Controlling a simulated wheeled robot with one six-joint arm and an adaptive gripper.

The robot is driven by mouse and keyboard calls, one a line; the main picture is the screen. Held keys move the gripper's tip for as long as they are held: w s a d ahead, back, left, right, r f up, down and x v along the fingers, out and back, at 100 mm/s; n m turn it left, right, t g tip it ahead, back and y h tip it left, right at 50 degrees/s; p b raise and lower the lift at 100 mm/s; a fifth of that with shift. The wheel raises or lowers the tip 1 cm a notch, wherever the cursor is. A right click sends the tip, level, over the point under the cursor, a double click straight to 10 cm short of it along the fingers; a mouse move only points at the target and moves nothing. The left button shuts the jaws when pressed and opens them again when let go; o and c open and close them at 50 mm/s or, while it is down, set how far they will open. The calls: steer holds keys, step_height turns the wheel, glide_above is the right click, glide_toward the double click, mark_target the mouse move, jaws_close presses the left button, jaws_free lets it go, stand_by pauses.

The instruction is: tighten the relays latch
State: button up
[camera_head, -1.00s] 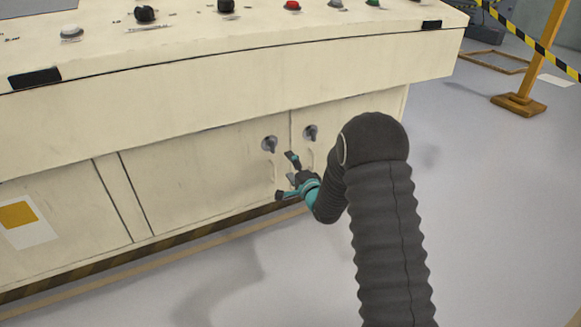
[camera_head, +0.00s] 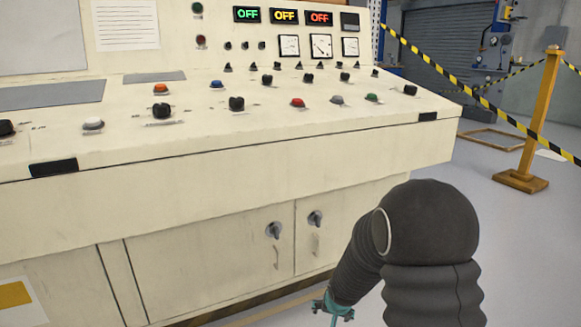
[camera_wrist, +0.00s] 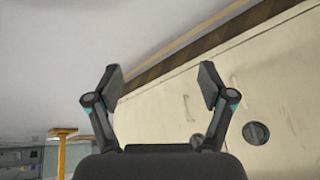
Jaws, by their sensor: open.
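Two dark round latches sit on the cream cabinet doors below the console: a left latch (camera_head: 274,230) and a right latch (camera_head: 315,218), each above a small door handle. I cannot tell which one is the relays latch; no label is readable. My gripper (camera_head: 332,309) is at the bottom edge of the head view, below the latches and apart from them, partly cut off. In the wrist view my gripper (camera_wrist: 162,80) is open with nothing between its fingers. One latch (camera_wrist: 256,133) shows right of the fingers; another round part is mostly hidden behind the right finger's base.
The sloped console top (camera_head: 250,130) with buttons and knobs overhangs the doors. A yellow-black striped base edge (camera_wrist: 190,50) runs along the cabinet's foot. A barrier post (camera_head: 535,115) with striped tape stands at right. Grey floor between is clear.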

steer(key=s+d+r+n+p, duration=0.1)
steer(key=s+r+p, duration=0.3)
steer(key=s+r, duration=1.1)
steer(key=s+d+r+n+p, duration=0.1)
steer(key=s+d+r+p, duration=0.2)
steer(key=s+r, duration=1.3)
step_height(320, 180, up, 5)
steer(key=shift+s+f+n+p, duration=0.2)
steer(key=shift+n+p, duration=0.2)
steer(key=shift+p, duration=0.6)
steer(key=shift+f, duration=0.1)
steer(key=shift+c, duration=0.2)
